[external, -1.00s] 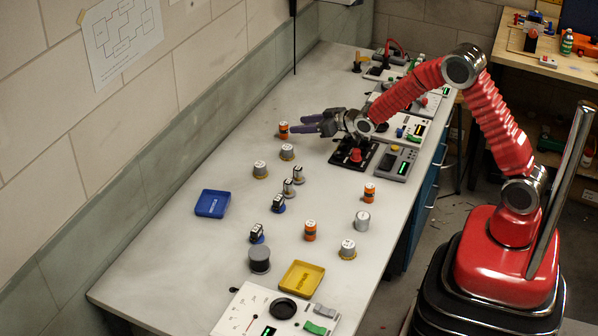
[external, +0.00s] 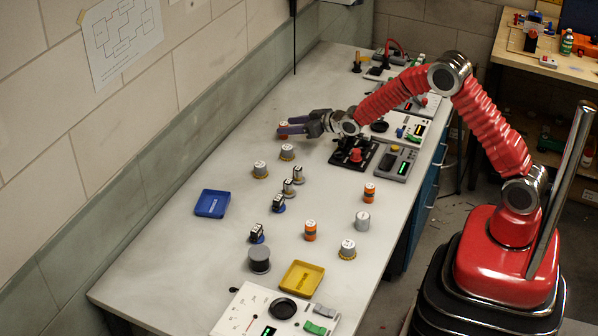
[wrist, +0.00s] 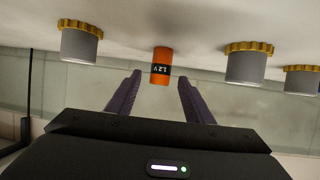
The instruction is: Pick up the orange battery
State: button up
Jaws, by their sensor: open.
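An orange battery with a black band marked 1.2 V (wrist: 161,66) stands near the far, wall side of the bench; in the external view it (external: 282,135) is partly covered by the fingers. My gripper (external: 284,128) is open and level, low over the bench, with its purple fingers reaching to the battery. In the wrist view, which is upside down, the battery shows between and just beyond the two fingertips of my gripper (wrist: 158,82). A gap shows on each side of it, and the jaws are empty.
Grey cylinders with yellow bases (wrist: 248,65) stand near the battery. Two other orange batteries (external: 310,230) (external: 369,192) stand nearer the middle and right edge. A black fixture with a red knob (external: 356,154) sits below my wrist. A blue tray (external: 228,205) lies left.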

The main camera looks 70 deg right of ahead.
aim_at(284, 124)
jog(key=shift+x, duration=1.7)
grip_shut()
